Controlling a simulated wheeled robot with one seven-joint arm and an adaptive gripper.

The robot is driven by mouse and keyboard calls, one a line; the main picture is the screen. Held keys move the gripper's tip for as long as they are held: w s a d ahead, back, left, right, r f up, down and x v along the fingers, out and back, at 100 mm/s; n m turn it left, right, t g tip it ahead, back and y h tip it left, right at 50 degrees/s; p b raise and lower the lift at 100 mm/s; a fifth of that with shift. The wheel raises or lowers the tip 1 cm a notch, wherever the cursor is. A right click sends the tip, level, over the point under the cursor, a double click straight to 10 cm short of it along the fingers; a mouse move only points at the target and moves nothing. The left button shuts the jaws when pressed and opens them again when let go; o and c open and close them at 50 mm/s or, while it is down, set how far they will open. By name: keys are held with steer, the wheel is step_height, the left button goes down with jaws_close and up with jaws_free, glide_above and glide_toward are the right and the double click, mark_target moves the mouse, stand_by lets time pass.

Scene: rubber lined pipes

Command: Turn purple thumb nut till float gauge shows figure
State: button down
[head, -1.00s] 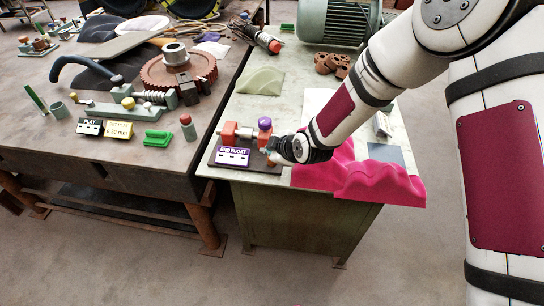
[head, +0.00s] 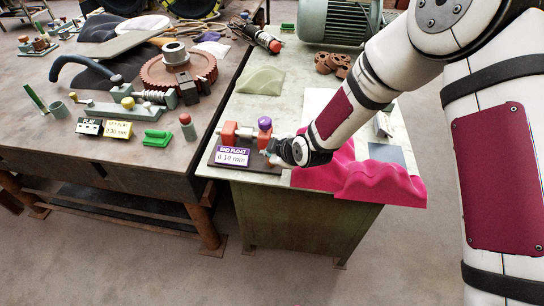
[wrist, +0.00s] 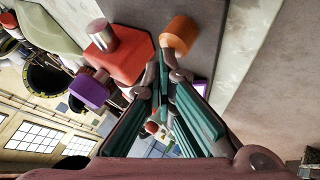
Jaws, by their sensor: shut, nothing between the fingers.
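The purple thumb nut (head: 264,123) stands on top of a red block on the small fixture at the near end of the pale bench. It also shows in the wrist view (wrist: 88,92), left of my fingers. The end float gauge (head: 233,156) has a purple and white face that reads 0.10 mm. My gripper (head: 268,153) is low at the fixture's right end, below and beside the nut, apart from it. In the wrist view its teal-padded fingers (wrist: 164,70) are shut and empty, close to the red block (wrist: 121,52) and an orange knob (wrist: 180,35).
A crumpled pink cloth (head: 370,178) lies under and right of my wrist. A green motor (head: 335,22) stands at the back. The left bench holds a brown gear (head: 180,70), a play gauge (head: 88,127) and a yellow card (head: 118,129) reading 0.20 mm.

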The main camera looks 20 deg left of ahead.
stand_by(0.5)
steer(key=shift+r+p, duration=0.3)
steer(key=shift+r, duration=0.65)
steer(key=shift+r, duration=0.1)
steer(key=shift+r+p, duration=0.6)
steer(key=shift+r, duration=1.8)
